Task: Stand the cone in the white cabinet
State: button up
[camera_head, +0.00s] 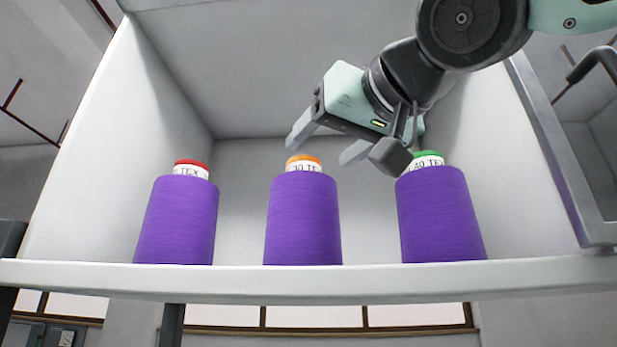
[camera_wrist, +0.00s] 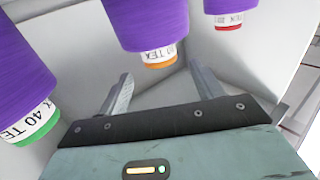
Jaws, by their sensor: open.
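Three purple cones stand upright in a row on the floor of the white cabinet (camera_head: 300,282). The left cone has a red top (camera_head: 178,220), the middle cone an orange top (camera_head: 303,218), and the right cone a green top (camera_head: 440,215). My gripper (camera_head: 326,144) is inside the cabinet, open and empty, above and between the middle and right cones. The wrist view shows the cones inverted: the green-topped cone (camera_wrist: 22,80) at left, the orange-topped cone (camera_wrist: 150,22) beyond the fingers, and the red-topped cone (camera_wrist: 228,7) farther off. No cone is between the fingers.
The cabinet has a left side wall (camera_head: 95,150), a right side wall (camera_head: 500,170) and a front lip along its floor. A grey framed door or panel (camera_head: 565,150) stands at the right edge. Bare floor gaps separate the cones.

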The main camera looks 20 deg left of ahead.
jog(key=shift+b+v, duration=0.6)
jog(key=shift+v, duration=1.55)
